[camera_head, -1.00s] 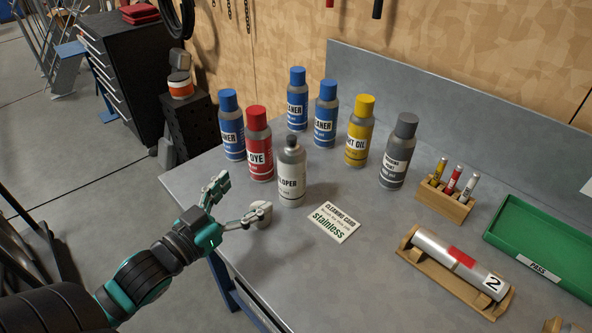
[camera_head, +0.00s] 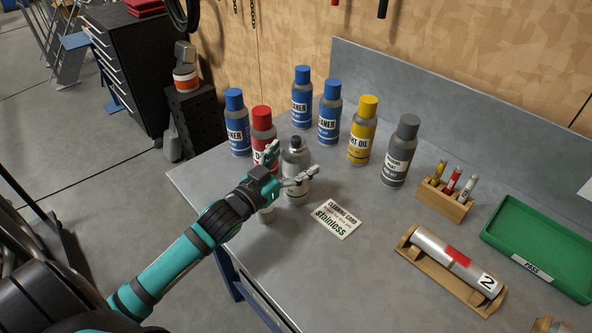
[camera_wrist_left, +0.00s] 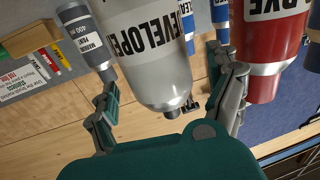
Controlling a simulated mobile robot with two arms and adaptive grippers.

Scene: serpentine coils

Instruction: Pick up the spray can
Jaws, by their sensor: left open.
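The silver-grey DEVELOPER spray can (camera_head: 294,185) stands upright on the grey bench, with a dark nozzle top and no coloured cap. My left gripper (camera_head: 291,161) is open, with one finger on each side of this can near its upper part. In the left wrist view the can (camera_wrist_left: 150,55) appears upside down between the open fingers (camera_wrist_left: 172,85); I cannot tell whether either finger touches it. The red DYE can (camera_head: 262,121) stands close behind and to the left, partly hidden by a finger. My right gripper is not in view.
Blue CLEANER cans (camera_head: 301,97), a yellow-capped oil can (camera_head: 362,135) and a grey-capped can (camera_head: 399,155) stand behind. A green tray (camera_head: 540,240) sits far right.

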